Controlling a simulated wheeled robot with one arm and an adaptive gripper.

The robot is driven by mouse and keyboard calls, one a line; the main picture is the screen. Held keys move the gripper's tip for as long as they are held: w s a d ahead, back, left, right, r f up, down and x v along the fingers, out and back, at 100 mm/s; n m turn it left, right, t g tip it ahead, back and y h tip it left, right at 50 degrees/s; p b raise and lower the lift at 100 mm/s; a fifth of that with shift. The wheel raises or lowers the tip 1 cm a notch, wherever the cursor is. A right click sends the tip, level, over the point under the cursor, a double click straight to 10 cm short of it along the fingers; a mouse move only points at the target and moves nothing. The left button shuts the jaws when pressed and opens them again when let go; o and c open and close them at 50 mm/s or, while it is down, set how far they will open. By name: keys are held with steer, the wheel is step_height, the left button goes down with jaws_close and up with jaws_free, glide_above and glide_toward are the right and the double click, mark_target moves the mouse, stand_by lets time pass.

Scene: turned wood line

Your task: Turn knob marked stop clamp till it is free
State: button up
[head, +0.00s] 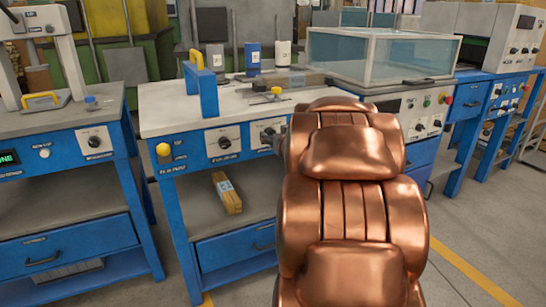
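Two dark knobs sit on pale plates on the front of the middle blue bench. The left knob (224,142) is in plain view. The right knob (269,132) is close to the left edge of my copper arm, which covers what lies to its right. The labels are too small to read, so I cannot tell which knob is marked stop clamp. My gripper is mostly hidden behind my arm. Only a small dark part (280,144), perhaps my gripper, shows beside the right knob. I cannot tell whether it touches the knob.
A yellow button (163,149) is on the same bench front. A blue frame with a yellow handle (200,85) stands on top. A clear-walled box (345,58) is behind my arm. Another blue bench with a knob (94,141) stands left. Open floor lies at right.

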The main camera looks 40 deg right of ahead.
mark_target(271, 135)
step_height(271, 135, down, 4)
steer(key=d+t+y+b, duration=0.1)
steer(key=d+t+b, duration=0.2)
steer(key=b, duration=0.2)
steer(key=shift+n, duration=0.3)
steer(key=shift+b+x, duration=1.35)
steer(key=shift+x, duration=2.25)
steer(key=shift+a+r, duration=0.1)
steer(key=c, duration=1.1)
steer(key=shift+c, duration=0.2)
